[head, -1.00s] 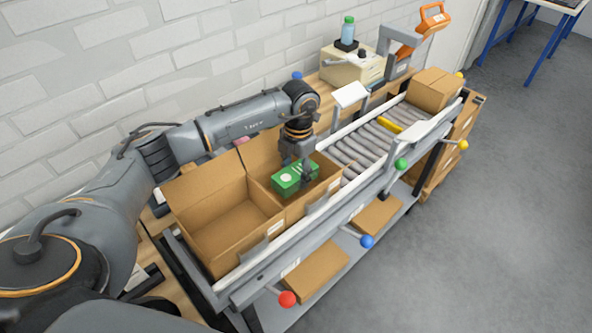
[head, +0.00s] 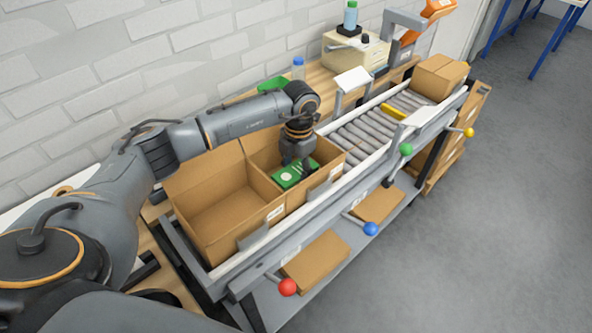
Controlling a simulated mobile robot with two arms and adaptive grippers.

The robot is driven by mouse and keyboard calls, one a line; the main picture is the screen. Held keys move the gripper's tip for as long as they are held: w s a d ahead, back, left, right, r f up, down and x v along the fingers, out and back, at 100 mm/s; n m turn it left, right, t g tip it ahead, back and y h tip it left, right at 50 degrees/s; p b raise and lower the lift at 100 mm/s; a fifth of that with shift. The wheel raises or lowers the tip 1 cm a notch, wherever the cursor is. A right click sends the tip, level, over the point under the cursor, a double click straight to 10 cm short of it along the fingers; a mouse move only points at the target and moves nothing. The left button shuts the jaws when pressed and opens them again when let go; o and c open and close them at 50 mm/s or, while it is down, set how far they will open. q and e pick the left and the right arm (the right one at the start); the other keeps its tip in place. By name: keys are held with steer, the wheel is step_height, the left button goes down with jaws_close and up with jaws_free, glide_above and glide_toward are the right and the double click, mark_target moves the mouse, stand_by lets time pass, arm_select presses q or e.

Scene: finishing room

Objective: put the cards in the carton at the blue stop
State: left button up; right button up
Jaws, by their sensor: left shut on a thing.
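The cards, a green pack with a white spot (head: 291,174), are held by my left gripper (head: 297,166), which is shut on them. The pack is down inside the farther of two open cartons (head: 325,181), which stands along the rail nearest the blue-knobbed stop (head: 370,229). Whether the pack touches the carton floor I cannot tell. The other open carton (head: 214,238), empty as far as I see, stands side by side with it, near the red-knobbed stop (head: 287,287). My right gripper is not in view.
Bare rollers (head: 360,137) run on to a closed carton (head: 437,77) at the far end. Green (head: 406,150) and yellow (head: 469,132) knobs stick out in front. Behind are a green tray (head: 272,84), a bottle (head: 298,69) and a cream machine (head: 356,56). Flat cartons lie below.

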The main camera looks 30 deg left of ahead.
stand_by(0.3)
arm_select(q)
steer(key=o, duration=1.4)
steer(key=shift+r, duration=0.1)
steer(key=shift+r+p, duration=0.75)
steer(key=shift+r, duration=0.25)
steer(key=shift+r+p, duration=1.8)
steer(key=shift+r, duration=1.2)
